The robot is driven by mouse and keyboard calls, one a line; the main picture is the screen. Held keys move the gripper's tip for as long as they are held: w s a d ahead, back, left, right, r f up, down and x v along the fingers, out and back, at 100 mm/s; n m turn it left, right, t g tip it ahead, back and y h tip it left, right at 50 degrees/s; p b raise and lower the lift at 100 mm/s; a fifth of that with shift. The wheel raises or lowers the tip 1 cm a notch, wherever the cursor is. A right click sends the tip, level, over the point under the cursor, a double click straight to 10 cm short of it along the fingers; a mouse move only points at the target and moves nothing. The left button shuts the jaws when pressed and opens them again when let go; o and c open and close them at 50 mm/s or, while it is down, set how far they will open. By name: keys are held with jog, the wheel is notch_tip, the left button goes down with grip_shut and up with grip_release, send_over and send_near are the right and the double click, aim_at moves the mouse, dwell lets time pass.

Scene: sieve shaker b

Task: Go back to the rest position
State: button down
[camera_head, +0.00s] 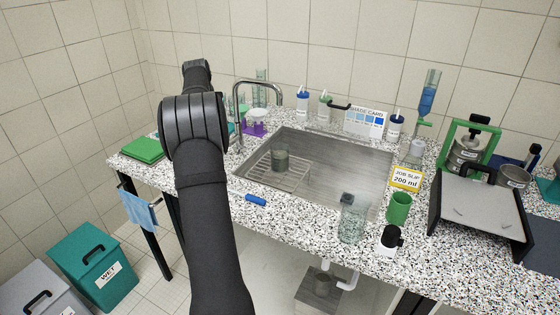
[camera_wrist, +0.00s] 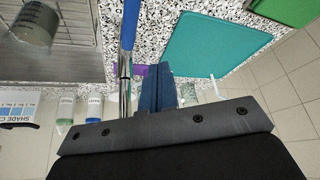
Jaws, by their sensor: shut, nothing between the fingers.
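My gripper (camera_wrist: 158,72) shows in the wrist view as two dark blue-grey fingers together in the middle, with nothing between them. They point up in the picture from a dark bracket with bolts. In the head view my arm rises from the bottom and reaches back over the left part of the counter; the gripper is hidden there. In the wrist view a teal mat (camera_wrist: 215,52) lies right of the fingers. A blue rod-like thing (camera_wrist: 130,25) and a silver tube (camera_wrist: 124,85) are just left of them.
A steel sink (camera_head: 350,165) with a dark cup (camera_head: 280,160) fills the counter's middle; a tall faucet (camera_head: 257,84) stands behind. A green-framed device (camera_head: 470,130) is at right, green pads (camera_head: 142,148) at left.

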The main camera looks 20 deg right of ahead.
jog(key=shift+r, duration=0.25)
jog(key=shift+f, duration=0.1)
notch_tip(320, 180, down, 7)
jog(key=shift+d, duration=0.2)
dwell(0.4)
